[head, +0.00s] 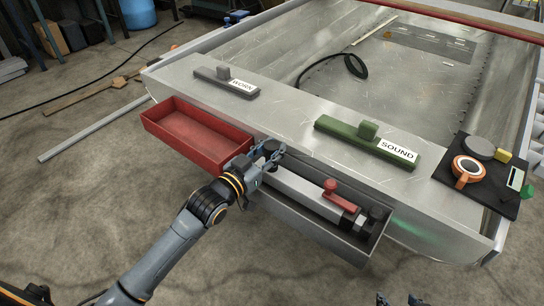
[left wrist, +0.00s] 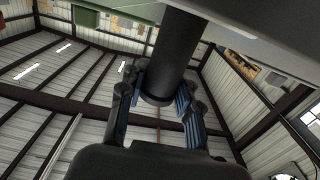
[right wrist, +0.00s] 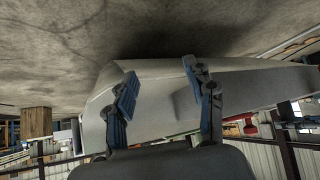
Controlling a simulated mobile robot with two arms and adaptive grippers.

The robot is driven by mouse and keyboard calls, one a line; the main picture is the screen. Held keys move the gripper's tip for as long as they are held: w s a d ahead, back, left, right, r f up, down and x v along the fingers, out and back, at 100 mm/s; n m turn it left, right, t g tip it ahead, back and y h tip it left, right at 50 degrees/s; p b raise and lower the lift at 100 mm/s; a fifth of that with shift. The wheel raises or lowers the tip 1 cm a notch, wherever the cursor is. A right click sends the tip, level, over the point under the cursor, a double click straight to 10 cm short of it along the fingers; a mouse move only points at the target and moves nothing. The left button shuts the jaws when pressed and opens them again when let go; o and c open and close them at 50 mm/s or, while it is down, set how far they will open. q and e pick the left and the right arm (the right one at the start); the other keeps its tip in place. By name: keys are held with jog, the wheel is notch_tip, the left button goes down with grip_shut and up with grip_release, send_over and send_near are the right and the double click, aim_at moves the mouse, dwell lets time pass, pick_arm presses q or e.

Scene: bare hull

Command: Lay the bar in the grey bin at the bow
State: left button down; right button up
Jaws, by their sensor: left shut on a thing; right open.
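The grey bin (head: 308,228) hangs at the bow edge, on the right of the red bin. The bar (head: 300,190) is pale metal with dark ends and a red handle (head: 342,195). It lies lengthwise within the bin's outline; I cannot tell if it touches the floor. My left gripper (head: 268,158) is at the bin's left end, shut on the bar's dark end. In the left wrist view this dark cylinder (left wrist: 180,50) is between the fingers. My right gripper (head: 400,299) is open and empty at the bottom edge; it also shows in the right wrist view (right wrist: 160,85).
The red bin (head: 195,130) is empty. On the bow deck lie a dark grey block marked WORN (head: 225,82) and a green block marked SOUND (head: 365,142). A black mat (head: 470,190) with an orange tape roll and small items is at the right. A cable lies farther back.

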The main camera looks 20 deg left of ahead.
pick_arm(q)
jog(key=shift+f+b, duration=0.35)
jog(key=shift+f, duration=0.5)
jog(key=c, duration=1)
grip_release()
jog(key=shift+f, duration=0.2)
jog(key=shift+o, duration=0.2)
pick_arm(e)
jog(key=w+r+t, duration=0.1)
jog(key=w+a+r+t, duration=0.1)
jog(key=w+r, duration=0.1)
jog(key=shift+w+a+r+t+y, duration=0.1)
jog(key=shift+w+a+t+y, duration=0.15)
jog(key=shift+w+t+y, duration=0.15)
